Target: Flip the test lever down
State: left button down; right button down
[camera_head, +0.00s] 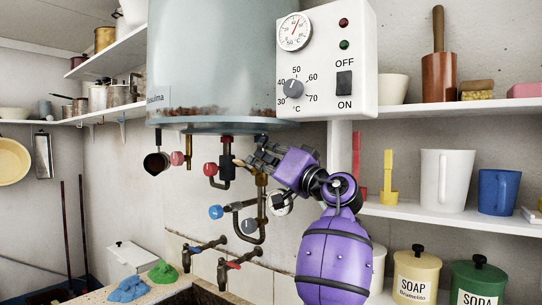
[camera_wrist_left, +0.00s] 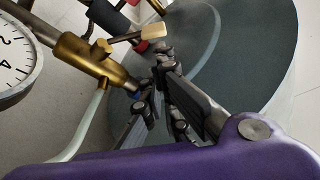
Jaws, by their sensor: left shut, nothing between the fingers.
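The test lever appears to be the short lever with a cream-coloured tip (camera_wrist_left: 154,32), on the brass valve pipework (camera_wrist_left: 75,48) in the left wrist view. In the head view a small pale tip (camera_head: 239,162) shows just left of my left gripper (camera_head: 254,151), under the tank. My left gripper is shut and empty, and its fingertips also show in the left wrist view (camera_wrist_left: 160,62). They look close to the lever; I cannot tell whether they touch it. My right gripper is not in view.
The large grey tank (camera_head: 215,65) hangs just above my left gripper. A control box (camera_head: 330,95) is to its right. Red-handled (camera_head: 210,169) and blue-handled (camera_head: 216,212) valves and a round gauge (camera_wrist_left: 14,62) crowd the pipes. A shelf (camera_head: 425,211) holds mugs on the right.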

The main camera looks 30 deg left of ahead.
pick_arm(q)
jog(key=x, duration=0.2)
jog(key=shift+w+a, duration=0.1)
jog(key=shift+a, duration=0.25)
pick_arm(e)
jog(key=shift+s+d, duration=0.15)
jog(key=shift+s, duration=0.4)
